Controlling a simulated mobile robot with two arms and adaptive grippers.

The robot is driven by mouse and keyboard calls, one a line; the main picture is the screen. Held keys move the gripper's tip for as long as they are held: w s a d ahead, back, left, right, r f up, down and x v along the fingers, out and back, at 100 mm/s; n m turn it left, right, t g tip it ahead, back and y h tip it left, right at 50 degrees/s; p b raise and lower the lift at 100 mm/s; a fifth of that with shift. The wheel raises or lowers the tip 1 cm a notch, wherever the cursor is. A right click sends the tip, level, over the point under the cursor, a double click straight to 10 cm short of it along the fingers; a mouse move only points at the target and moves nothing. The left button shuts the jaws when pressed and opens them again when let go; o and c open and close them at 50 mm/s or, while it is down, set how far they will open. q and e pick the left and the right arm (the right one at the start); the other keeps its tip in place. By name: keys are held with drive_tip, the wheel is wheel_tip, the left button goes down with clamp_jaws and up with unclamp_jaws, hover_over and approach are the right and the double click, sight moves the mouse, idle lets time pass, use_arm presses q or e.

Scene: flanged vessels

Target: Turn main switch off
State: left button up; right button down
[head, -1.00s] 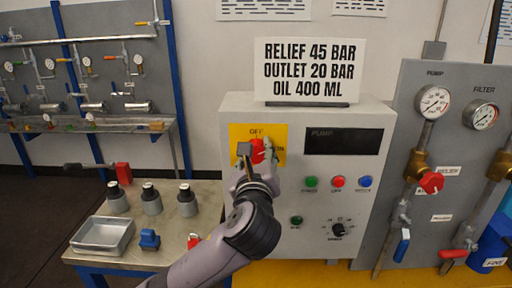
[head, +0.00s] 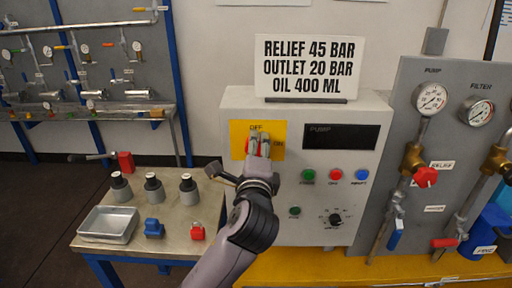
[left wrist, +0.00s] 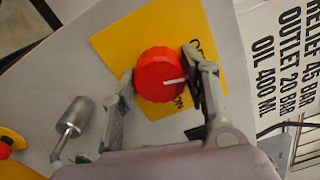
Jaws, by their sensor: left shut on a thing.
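The main switch is a red round knob (left wrist: 158,73) on a yellow plate (head: 237,140) marked OFF above and ON at the right, on a grey control box. My left gripper (head: 259,146) is at the knob, with one finger on each side. In the left wrist view the fingers (left wrist: 158,80) flank the knob and are shut on it. The knob's white mark points right in that view, toward the lettering starting with O, partly hidden by a finger. In the head view the fingers hide most of the knob. My right gripper is not in view.
The box also carries a dark PUMP display (head: 341,137), small coloured buttons (head: 334,175) and a black dial (head: 335,219). A sign (head: 309,67) stands on top. A bench (head: 135,246) with a tray and vessels is at the left, a gauge panel (head: 400,125) at the right.

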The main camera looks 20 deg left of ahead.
use_arm(q)
drive_tip(key=shift+n, duration=1.2)
drive_tip(key=o, duration=1.2)
drive_tip(key=shift+c, duration=0.2)
drive_tip(key=v, duration=1.2)
